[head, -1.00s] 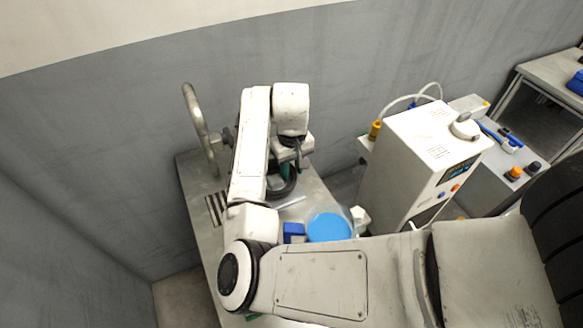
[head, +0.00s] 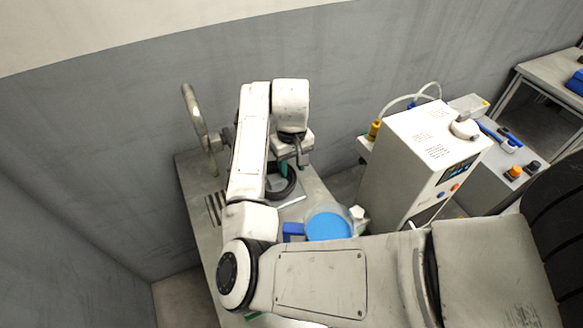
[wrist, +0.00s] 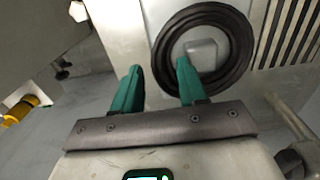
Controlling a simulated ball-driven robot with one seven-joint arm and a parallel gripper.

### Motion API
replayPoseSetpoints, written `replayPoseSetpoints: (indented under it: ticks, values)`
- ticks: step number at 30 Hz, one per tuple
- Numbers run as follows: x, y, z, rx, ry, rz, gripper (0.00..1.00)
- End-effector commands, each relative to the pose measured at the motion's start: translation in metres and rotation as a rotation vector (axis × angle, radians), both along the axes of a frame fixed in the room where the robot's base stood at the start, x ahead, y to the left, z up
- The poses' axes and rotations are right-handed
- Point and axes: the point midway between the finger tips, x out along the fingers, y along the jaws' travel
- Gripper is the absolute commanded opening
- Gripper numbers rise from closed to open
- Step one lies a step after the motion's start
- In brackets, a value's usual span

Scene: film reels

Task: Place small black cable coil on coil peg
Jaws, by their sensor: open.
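The black cable coil (head: 290,190) lies on the grey table, partly behind my arm in the head view. In the wrist view the coil (wrist: 241,45) is a thick black ring around a small grey block (wrist: 202,50). I cannot tell whether that block is the coil peg. My gripper (head: 291,166) is over the coil, open, with nothing between its green fingers. In the wrist view the fingertips (wrist: 160,72) appear on either side of the coil's left rim: one outside the ring, one over its opening. Contact cannot be told.
A curved metal handle (head: 196,115) stands at the table's (head: 190,172) back left, beside a slotted vent (head: 214,208). A blue disc (head: 328,227) and a blue block (head: 293,230) lie nearer, by my arm. A white machine (head: 410,150) stands to the right.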

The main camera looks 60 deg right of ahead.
Motion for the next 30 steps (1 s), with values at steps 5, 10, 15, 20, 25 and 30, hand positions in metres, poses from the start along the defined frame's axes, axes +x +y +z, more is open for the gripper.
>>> replayPoseSetpoints:
  ticks: [5, 10, 15, 20, 25, 30]
  values:
    - [0.001, -0.001, 0.037, -0.002, -0.005, -0.003, 0.42]
    - [0.001, 0.0, 0.073, -0.001, -0.004, -0.002, 0.42]
    - [0.001, 0.0, 0.096, 0.001, -0.003, -0.002, 0.42]
    - [0.0, 0.0, 0.105, 0.0, -0.001, -0.001, 0.42]
    - [0.0, 0.0, 0.105, 0.0, 0.0, -0.001, 0.42]
    - [0.0, 0.0, 0.105, -0.001, -0.001, -0.001, 0.42]
